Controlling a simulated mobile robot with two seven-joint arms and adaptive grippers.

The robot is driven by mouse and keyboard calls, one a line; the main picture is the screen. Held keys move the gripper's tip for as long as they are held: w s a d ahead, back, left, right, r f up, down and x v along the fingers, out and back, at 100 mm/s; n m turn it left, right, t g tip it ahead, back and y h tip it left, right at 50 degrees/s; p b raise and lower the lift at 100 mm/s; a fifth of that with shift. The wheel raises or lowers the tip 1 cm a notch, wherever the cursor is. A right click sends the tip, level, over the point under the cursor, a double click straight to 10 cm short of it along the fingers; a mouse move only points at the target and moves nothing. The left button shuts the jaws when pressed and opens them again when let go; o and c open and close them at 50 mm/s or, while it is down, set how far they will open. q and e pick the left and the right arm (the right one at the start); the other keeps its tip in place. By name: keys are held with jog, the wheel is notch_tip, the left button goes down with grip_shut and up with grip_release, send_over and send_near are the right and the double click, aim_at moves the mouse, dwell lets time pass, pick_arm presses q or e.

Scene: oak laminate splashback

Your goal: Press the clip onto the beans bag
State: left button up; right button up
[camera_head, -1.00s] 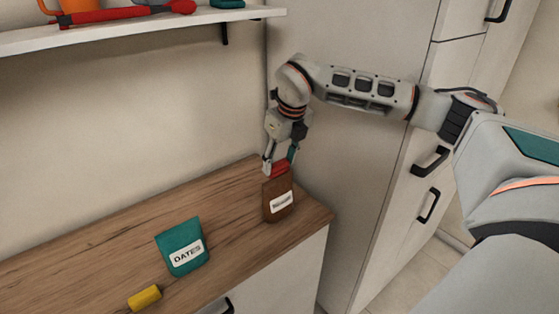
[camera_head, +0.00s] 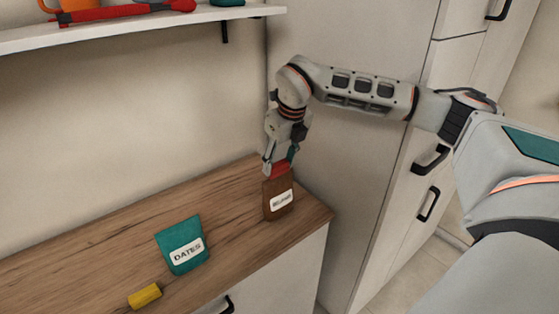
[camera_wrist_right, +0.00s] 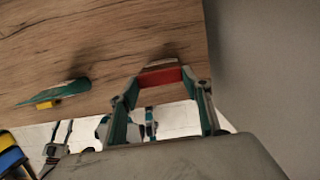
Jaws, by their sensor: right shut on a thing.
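A brown bag (camera_head: 279,205) with a white label stands upright near the right end of the counter; its lettering is too blurred to read. A red clip (camera_head: 280,170) is at the bag's top edge, between the fingers of my right gripper (camera_head: 279,168). The gripper points down and is shut on the clip. In the right wrist view the red clip (camera_wrist_right: 160,77) spans the two fingers. I cannot tell whether the clip grips the bag's top or only touches it. My left gripper does not show in the head view.
A teal bag labelled DATES (camera_head: 182,247) stands left of the brown bag on the wooden counter (camera_head: 90,265). A yellow clip (camera_head: 145,296) lies near the front edge. A tall cabinet (camera_head: 350,170) stands close on the right. A shelf (camera_head: 130,28) hangs above.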

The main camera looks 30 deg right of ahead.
dwell(0.5)
jog(key=shift+f, duration=0.55)
jog(key=shift+f+b, duration=0.35)
dwell(0.6)
jog(key=o, duration=1.4)
jog(key=shift+o, duration=0.2)
jog(key=shift+r, duration=0.1)
